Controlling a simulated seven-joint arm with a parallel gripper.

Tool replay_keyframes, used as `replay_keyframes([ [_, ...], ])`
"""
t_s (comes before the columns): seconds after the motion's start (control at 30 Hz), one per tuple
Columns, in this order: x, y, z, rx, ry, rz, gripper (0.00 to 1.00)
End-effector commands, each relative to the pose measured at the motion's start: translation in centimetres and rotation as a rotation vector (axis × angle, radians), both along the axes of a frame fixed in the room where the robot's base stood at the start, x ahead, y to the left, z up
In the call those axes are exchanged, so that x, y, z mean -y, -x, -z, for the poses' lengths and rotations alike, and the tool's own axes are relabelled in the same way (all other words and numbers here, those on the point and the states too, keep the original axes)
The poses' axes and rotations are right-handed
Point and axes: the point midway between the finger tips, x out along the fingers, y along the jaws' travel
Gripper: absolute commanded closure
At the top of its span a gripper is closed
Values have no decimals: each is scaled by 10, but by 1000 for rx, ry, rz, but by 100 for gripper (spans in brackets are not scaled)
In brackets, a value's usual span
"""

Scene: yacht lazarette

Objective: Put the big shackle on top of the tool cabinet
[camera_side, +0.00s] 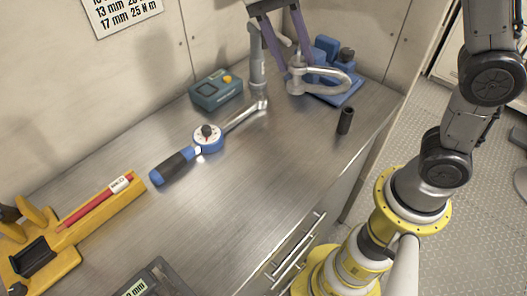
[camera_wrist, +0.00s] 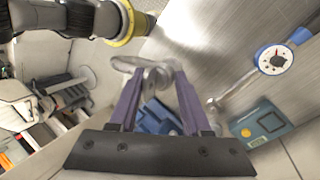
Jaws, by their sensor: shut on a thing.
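The big shackle (camera_side: 333,76) is a grey metal bow with a thick pin end. My gripper (camera_side: 300,72), with purple fingers, is shut on it at the back of the metal worktop. In the wrist view the shackle (camera_wrist: 126,63) sits between the fingertips, its bow sticking out left. It appears held above the worktop, in front of a blue vise-like tool; the exact gap is unclear. A steel-topped unit (camera_side: 235,205) with drawer handles lies below. A pale cabinet (camera_side: 450,68) stands at the far right; I cannot tell which is the tool cabinet.
The blue tool (camera_side: 345,95) is close to the shackle. A teal box (camera_side: 216,92), a torque wrench (camera_side: 207,138), a black socket (camera_side: 345,121) and a yellow holder (camera_side: 75,225) stand on the worktop. Its front middle is clear. A wall is behind.

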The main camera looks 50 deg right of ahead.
Motion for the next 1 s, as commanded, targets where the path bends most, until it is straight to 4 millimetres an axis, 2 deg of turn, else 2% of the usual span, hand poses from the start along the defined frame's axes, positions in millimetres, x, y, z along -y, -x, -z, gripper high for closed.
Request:
replay_keyframes([
  [0.1,-32,18,10,1,1,134,100],
  [0.3,-75,45,23,4,4,345,100],
  [0.57,-100,63,31,6,8,489,100],
  [0.73,-114,51,40,5,11,505,100],
  [1.0,-148,9,64,4,10,503,100],
])
